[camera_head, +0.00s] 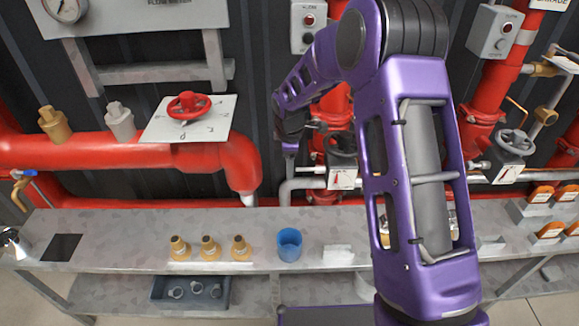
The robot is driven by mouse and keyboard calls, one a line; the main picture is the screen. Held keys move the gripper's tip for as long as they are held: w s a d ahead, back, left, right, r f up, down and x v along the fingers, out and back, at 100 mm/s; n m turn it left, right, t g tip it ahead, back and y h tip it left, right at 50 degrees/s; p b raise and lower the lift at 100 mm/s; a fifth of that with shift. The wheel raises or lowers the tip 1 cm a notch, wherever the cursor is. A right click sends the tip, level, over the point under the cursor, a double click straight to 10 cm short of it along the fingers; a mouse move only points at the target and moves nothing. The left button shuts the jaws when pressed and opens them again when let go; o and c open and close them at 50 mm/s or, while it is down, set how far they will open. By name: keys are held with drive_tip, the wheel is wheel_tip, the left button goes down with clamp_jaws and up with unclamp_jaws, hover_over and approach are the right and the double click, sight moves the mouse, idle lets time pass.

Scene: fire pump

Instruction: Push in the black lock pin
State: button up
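I cannot make out the black lock pin in the head view; it may be too small or hidden behind my arm. My purple arm reaches up and over to the left, and my gripper (290,148) points down in front of the red pipework at the back of the bench. Its fingers are small and dark, so I cannot tell whether they are open or shut, or whether they touch anything. A dark handwheel valve (341,146) with a white dial plate (342,178) stands just right of my gripper, partly hidden by my arm.
A red handwheel (188,105) sits on a white plate over the left red pipe (80,152). The grey bench (120,225) carries several brass fittings (208,247) and a blue cup (289,244). Another handwheel valve (516,141) and orange-topped parts (541,195) are at right.

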drive_tip(key=shift+w+f, duration=0.15)
drive_tip(key=shift+f, duration=0.55)
clamp_jaws()
idle(1.0)
